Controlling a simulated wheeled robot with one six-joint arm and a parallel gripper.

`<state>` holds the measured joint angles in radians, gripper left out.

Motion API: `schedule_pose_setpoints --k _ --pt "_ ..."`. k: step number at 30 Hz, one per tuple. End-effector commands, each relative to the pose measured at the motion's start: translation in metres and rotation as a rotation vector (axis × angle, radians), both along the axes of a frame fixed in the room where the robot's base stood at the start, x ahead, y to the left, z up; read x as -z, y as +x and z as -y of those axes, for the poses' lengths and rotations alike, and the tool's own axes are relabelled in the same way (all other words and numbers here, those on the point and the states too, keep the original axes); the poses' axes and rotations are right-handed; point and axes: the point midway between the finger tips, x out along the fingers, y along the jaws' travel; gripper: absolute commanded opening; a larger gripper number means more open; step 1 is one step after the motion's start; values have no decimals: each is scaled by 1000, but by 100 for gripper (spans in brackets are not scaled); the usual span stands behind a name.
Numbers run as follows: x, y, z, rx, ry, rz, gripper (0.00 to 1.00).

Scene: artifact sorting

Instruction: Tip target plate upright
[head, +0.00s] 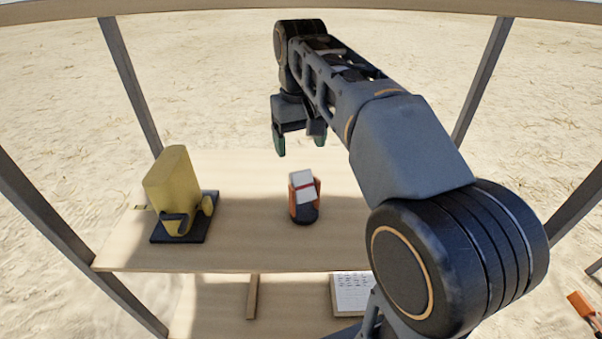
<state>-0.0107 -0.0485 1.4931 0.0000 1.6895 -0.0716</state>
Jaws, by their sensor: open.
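My gripper (299,140) hangs over the back part of the wooden table, with teal fingertips apart and nothing seen between them. It is behind and above the small orange and dark holder (303,212), clear of it. A white block with a red band (302,186) is in that holder. At the table's left, a tall yellow piece (172,180) stands upright on a dark flat base (178,232), with small curved parts at its front. I cannot tell which thing is the target plate; no plate lying flat is clearly seen.
The wooden table (240,258) has free room between the yellow piece and the holder. Dark frame posts (132,85) stand around it. A written sheet (352,292) lies on a lower shelf. An orange object (583,304) is at the lower right. My arm covers the table's right side.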

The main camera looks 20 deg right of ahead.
Motion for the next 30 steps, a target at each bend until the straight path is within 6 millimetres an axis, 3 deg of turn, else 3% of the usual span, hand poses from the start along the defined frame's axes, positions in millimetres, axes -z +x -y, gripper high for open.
schedule_pose_setpoints --k 15,29,30 --pt "61 2 2 2 0 -9 77" --pt "70 2 2 2 0 -7 77" --pt "70 2 2 2 0 -7 73"
